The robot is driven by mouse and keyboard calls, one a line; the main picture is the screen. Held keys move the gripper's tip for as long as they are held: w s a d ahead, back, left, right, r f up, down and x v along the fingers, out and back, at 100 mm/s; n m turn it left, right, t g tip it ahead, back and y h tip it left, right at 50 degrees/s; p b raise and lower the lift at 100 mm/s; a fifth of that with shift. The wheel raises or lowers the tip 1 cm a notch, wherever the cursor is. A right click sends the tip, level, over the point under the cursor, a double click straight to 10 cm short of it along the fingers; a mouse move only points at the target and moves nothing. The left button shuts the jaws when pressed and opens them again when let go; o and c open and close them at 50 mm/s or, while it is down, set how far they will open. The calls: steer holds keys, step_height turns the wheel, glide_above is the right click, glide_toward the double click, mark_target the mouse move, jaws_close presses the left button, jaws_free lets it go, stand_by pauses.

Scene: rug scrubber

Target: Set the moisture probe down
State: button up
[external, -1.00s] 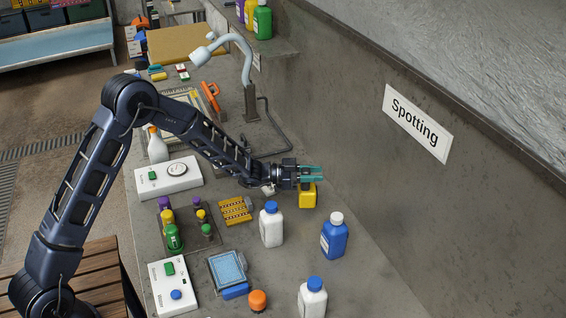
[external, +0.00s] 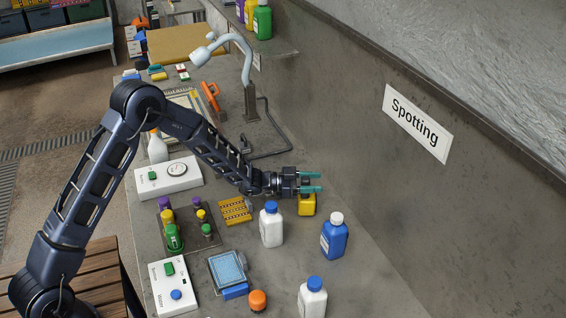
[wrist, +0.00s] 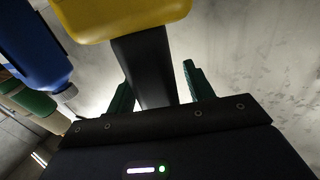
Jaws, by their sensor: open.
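The moisture probe shows as a yellow body (external: 307,205) on the grey bench near the back wall, right under my gripper. In the wrist view the yellow body (wrist: 120,12) is at the top, and a black stem (wrist: 146,60) runs from it down between my fingers. My gripper (external: 316,182) is open, its teal fingers spread. In the wrist view there is a gap between the stem and each finger. The probe's underside is hidden, but it appears to rest on the bench.
A white bottle with a blue cap (external: 271,228) stands just left of the probe, and a blue bottle (external: 334,238) to its lower right. A yellow rack (external: 235,211) lies further left. The wall with the Spotting sign (external: 417,122) rises behind. Bench behind the gripper is fairly clear.

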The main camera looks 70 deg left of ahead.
steer(key=shift+r, duration=0.1)
steer(key=shift+s+a, duration=0.1)
steer(key=shift+s, duration=0.1)
steer(key=v, duration=0.7)
